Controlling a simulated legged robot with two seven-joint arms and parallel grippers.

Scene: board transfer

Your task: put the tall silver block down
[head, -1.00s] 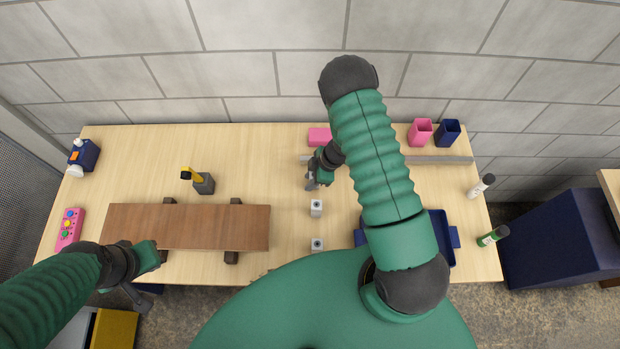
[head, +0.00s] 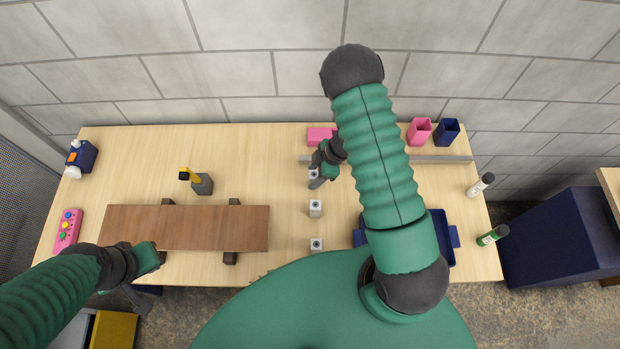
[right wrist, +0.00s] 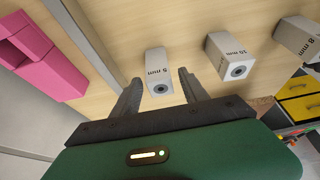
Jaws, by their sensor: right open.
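The silver block marked 5 mm (right wrist: 159,78) stands on the table between the spread fingers of my right gripper (right wrist: 160,84), with a gap showing on at least one side. In the head view this block (head: 313,178) is the farthest of a row of silver blocks, partly covered by my right gripper (head: 321,168). The blocks marked 10 mm (right wrist: 228,57) and 8 mm (right wrist: 296,38) stand apart from it; in the head view they are the middle block (head: 315,208) and the near block (head: 316,245). My left gripper (head: 138,292) is by the brown board's left end; its jaws are unclear.
The brown board (head: 190,228) rests on dark supports at left. A pink block (head: 320,135) and a grey bar (head: 440,160) lie behind the right gripper. A blue tray (head: 452,237) is partly hidden by my arm. Bare table (head: 260,165) lies left of the blocks.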

